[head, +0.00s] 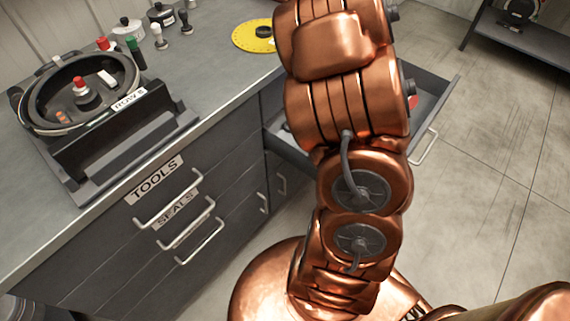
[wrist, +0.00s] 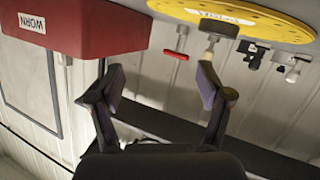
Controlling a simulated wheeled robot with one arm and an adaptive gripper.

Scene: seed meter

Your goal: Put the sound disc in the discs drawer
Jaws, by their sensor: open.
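A yellow disc (head: 243,36) with small marks around its rim lies flat on the counter, partly hidden behind my arm. A dark knob (head: 264,31) sits over it. In the upside-down wrist view the yellow disc (wrist: 275,22) and the knob (wrist: 223,30) are at the upper right. My gripper (wrist: 157,70) is open with nothing between its fingers; the knob appears close to the right finger, apparently apart from it. The gripper is outside the head view. A drawer (head: 437,112) stands pulled open at the right, largely hidden by my arm; its label is not visible.
A red bin labelled WORN (wrist: 90,30) is at the left of the wrist view. The ROW 8 meter (head: 85,95) stands on the counter (head: 215,90), with several small knobbed tools behind it. TOOLS (head: 155,180) and SEALS (head: 175,217) drawers are shut. A red item (head: 412,102) lies in the open drawer.

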